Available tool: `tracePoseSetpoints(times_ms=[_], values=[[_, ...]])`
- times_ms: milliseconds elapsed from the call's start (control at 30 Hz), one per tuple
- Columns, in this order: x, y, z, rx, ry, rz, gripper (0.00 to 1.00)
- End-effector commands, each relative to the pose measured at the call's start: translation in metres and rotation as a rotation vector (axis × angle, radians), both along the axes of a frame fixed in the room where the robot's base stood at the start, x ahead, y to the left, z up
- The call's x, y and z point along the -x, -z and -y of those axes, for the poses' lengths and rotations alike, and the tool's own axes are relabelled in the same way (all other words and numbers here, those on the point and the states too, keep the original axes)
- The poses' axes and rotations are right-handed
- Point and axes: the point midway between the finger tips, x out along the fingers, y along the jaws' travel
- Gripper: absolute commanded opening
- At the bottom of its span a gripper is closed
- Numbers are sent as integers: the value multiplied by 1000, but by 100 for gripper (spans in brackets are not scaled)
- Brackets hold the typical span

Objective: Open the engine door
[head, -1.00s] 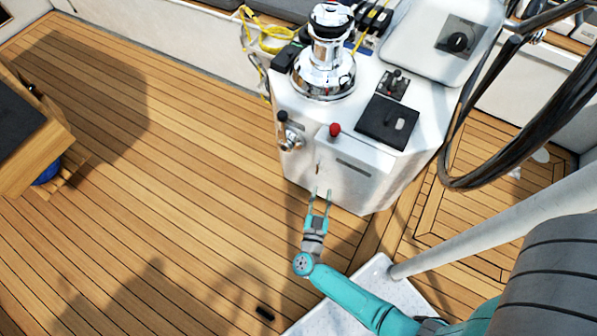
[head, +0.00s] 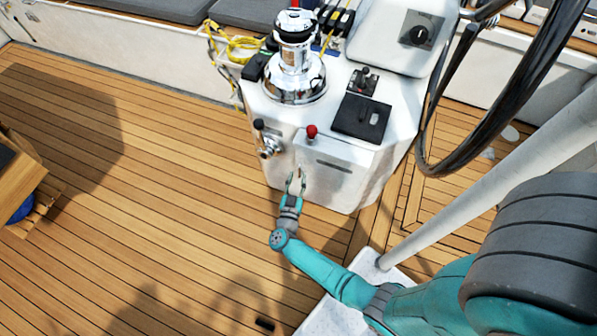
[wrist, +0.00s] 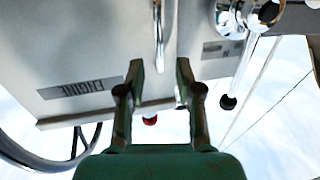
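The engine door (head: 325,180) is a pale grey panel on the front of the white console, and it looks shut. The wrist view shows its panel (wrist: 75,55) with an upside-down "ENGINE" label (wrist: 78,89). A slim silver handle (wrist: 158,25) stands out from the panel; in the head view my gripper mostly hides it. My gripper (head: 296,180) is at the door's left part. In the wrist view my gripper (wrist: 160,72) is open, and the handle's end lines up between its fingertips. I cannot tell whether they touch it.
A chrome winch (head: 295,60) tops the console. A black steering wheel rim (head: 430,130) is at right.

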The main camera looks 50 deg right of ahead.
Motion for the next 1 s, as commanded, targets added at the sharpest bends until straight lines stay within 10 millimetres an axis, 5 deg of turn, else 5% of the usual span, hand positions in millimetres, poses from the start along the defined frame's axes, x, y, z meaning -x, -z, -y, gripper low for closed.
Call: tracePoseSetpoints(times_ms=[233, 633, 800, 1000], values=[[-13, 0, 22, 1, 1, 0, 35], [-16, 0, 27, 1, -1, -1, 35], [-16, 0, 27, 1, -1, -1, 0], [-16, 0, 27, 1, -1, -1, 0]])
